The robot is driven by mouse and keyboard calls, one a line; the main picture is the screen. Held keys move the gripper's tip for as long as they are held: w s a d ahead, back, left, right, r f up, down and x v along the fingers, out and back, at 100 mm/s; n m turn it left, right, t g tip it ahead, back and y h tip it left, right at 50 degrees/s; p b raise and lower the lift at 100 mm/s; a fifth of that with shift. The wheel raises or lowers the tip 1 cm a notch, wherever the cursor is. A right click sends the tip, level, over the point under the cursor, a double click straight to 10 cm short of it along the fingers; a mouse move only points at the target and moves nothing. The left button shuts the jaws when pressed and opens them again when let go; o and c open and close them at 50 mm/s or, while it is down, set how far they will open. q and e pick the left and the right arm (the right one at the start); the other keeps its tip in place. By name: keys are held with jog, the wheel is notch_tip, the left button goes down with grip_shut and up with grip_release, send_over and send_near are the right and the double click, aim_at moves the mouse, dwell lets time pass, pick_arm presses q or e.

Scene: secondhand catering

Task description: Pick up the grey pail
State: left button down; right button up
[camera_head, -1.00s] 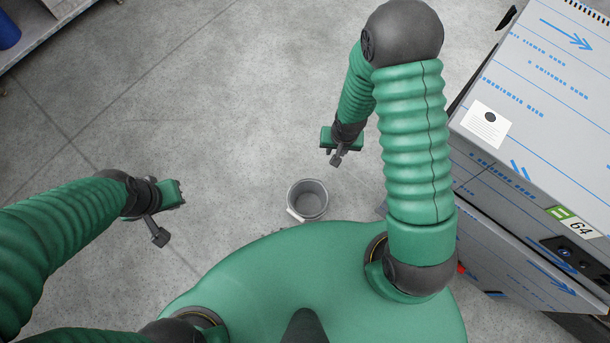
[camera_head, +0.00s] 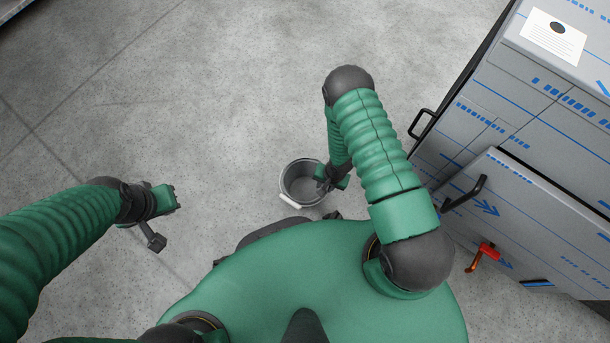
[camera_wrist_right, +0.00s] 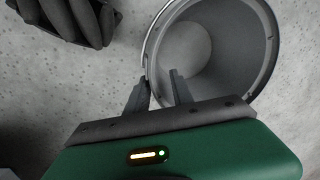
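The grey pail (camera_head: 297,177) stands upright on the floor just in front of my body, with a white grip on its handle at the lower left. It fills the upper right of the right wrist view (camera_wrist_right: 232,48), its inside bare where visible. My right gripper (camera_head: 325,186) is at the pail's right rim. In the wrist view its fingers (camera_wrist_right: 158,90) are apart, one outside the rim and one over the opening, with the wall between them. My left gripper (camera_head: 153,238) hangs over bare floor, well left of the pail; its finger gap is unclear.
A steel unit (camera_head: 465,105) with blue-printed film stands at the right, with black handles (camera_head: 465,193) and a red lever (camera_head: 489,251) sticking out. The concrete floor (camera_head: 200,90) left of and beyond the pail is clear.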

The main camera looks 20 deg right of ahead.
jog(key=f+b, duration=0.2)
jog(key=f, duration=0.1)
jog(key=a+f+b, duration=0.1)
jog(key=f+b, duration=0.1)
jog(key=shift+s+f, duration=0.2)
jog(key=shift+r, duration=0.15)
jog(key=shift+c, duration=0.3)
grip_shut()
dwell(0.7)
